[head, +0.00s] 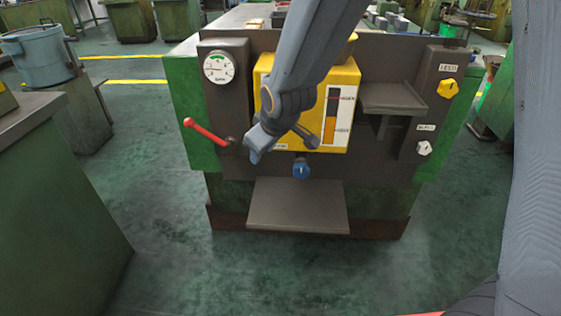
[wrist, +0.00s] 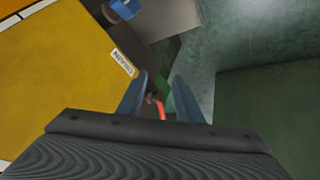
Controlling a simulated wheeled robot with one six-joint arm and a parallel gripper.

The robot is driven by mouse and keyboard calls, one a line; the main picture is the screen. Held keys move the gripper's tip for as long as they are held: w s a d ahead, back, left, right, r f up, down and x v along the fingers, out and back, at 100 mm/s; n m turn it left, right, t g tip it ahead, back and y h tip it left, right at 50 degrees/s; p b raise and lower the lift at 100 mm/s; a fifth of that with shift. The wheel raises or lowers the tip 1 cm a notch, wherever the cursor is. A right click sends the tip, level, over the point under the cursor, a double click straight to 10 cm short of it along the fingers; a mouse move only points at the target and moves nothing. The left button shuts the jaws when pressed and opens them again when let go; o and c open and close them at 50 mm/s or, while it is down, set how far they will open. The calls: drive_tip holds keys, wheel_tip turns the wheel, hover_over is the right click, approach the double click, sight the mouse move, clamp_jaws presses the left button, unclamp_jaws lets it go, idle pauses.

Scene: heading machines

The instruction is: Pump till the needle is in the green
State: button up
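The round white gauge (head: 218,67) is on the upper left of the machine's dark panel. My gripper (head: 254,153) is to the right of the lever, in front of the yellow box, pointing downward. In the wrist view my gripper (wrist: 161,76) is open, with a clear gap between its fingers. The red handle (wrist: 158,106) shows partly between them, apart from them.
The yellow box (head: 337,78) with a level strip stands behind my arm. A blue knob (head: 301,169) sits below it, and a grey tray (head: 298,207) juts out lower. A yellow knob (head: 448,88) and white knob (head: 424,148) are at right.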

drive_tip(key=s+d+m+g+b, duration=0.1)
drive_tip(key=s+d, duration=0.3)
drive_tip(key=shift+s+r+m+h, duration=0.2)
drive_tip(key=shift+r+m+h, duration=0.1)
drive_tip(key=shift+m+h, duration=0.1)
